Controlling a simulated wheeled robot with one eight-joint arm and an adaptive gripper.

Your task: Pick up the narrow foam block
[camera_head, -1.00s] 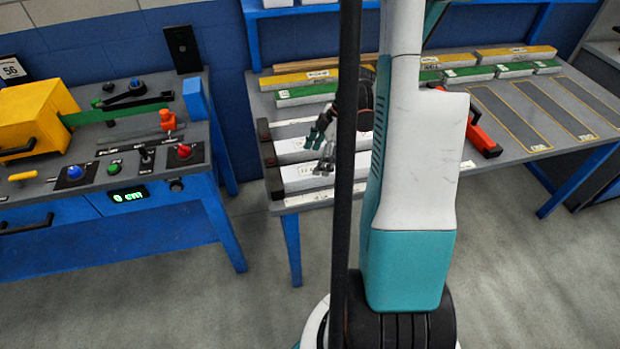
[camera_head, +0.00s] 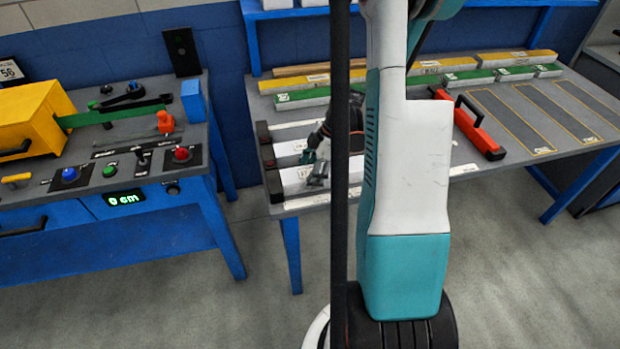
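Several long white blocks lie side by side on the left part of the grey workbench (camera_head: 515,160). The front white block (camera_head: 295,180) carries a small label too small to read. A second white block (camera_head: 288,149) lies behind it, and a thinner white strip (camera_head: 290,128) lies farther back. I cannot tell which is the narrow foam block. My gripper (camera_head: 317,178) points down at the front white block, over or touching it. Its fingers are small and dark, and their opening is unclear. My arm and a dark pole hide the right parts of the blocks.
Yellow blocks (camera_head: 443,66) and green-and-white blocks (camera_head: 470,77) line the bench's back. A red tool with a black handle (camera_head: 478,135) lies right of my arm. Outlined dark strips on the right are empty. A machine bench (camera_head: 95,235) with buttons stands left.

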